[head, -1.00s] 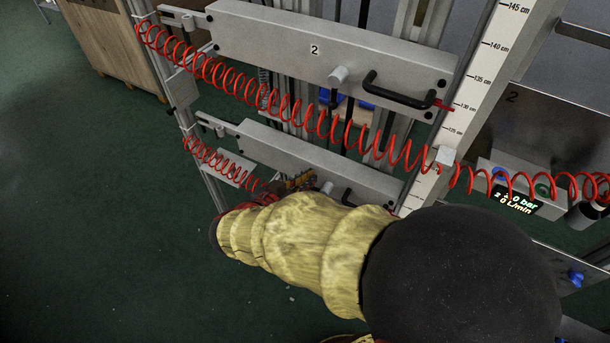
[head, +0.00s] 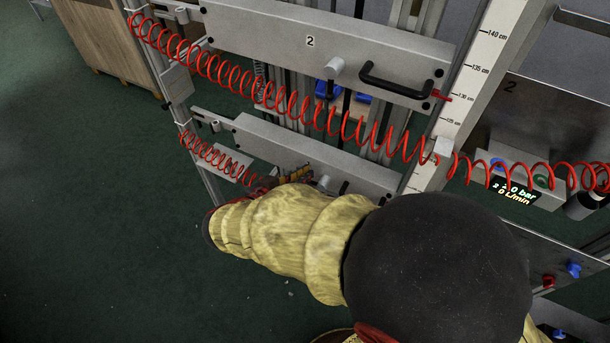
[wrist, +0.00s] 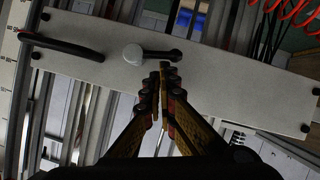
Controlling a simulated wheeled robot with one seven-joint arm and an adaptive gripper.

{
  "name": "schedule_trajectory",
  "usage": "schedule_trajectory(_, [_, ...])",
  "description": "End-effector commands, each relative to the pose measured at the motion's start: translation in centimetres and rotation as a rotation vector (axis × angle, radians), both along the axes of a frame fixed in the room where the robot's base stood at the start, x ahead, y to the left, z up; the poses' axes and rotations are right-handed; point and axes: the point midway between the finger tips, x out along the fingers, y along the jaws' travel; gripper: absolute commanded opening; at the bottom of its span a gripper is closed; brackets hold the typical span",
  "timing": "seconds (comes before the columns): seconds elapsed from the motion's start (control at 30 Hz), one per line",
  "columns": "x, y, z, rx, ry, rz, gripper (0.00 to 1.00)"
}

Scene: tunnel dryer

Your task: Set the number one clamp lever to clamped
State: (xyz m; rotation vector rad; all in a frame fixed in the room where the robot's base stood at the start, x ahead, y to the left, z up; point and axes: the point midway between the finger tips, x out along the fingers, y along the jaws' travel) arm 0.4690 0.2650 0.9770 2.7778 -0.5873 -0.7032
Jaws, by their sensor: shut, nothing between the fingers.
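The lower beam (head: 300,150) bears a pale round lever hub (head: 322,184), partly hidden behind my arm. In the wrist view, the clamp lever (wrist: 163,54) is a black bar running right from its pale hub (wrist: 133,54), along the beam (wrist: 230,85). No number shows on this beam. My gripper (wrist: 162,72) is shut and empty, its fingertips just below the lever's free end in the picture. I cannot tell whether they touch it. In the head view my gripper (head: 297,174) is in front of the lower beam, left of the hub.
A black grab handle (wrist: 62,46) stands left of the hub in the wrist view. Above is the beam marked 2 (head: 270,35), with its own hub (head: 335,67) and handle (head: 395,82). A red coiled hose (head: 290,105) crosses in front. Open green floor (head: 90,220) lies left.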

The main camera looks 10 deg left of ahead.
Motion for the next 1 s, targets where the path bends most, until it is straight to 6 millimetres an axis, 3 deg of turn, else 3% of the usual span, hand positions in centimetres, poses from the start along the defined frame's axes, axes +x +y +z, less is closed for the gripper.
schedule_trajectory(0.57, [0.1,0.3,-0.7,-0.123,0.044,0.0,0.0])
schedule_trajectory(1.0, [0.3,0.7,-2.5,-0.435,0.159,0.0,0.0])
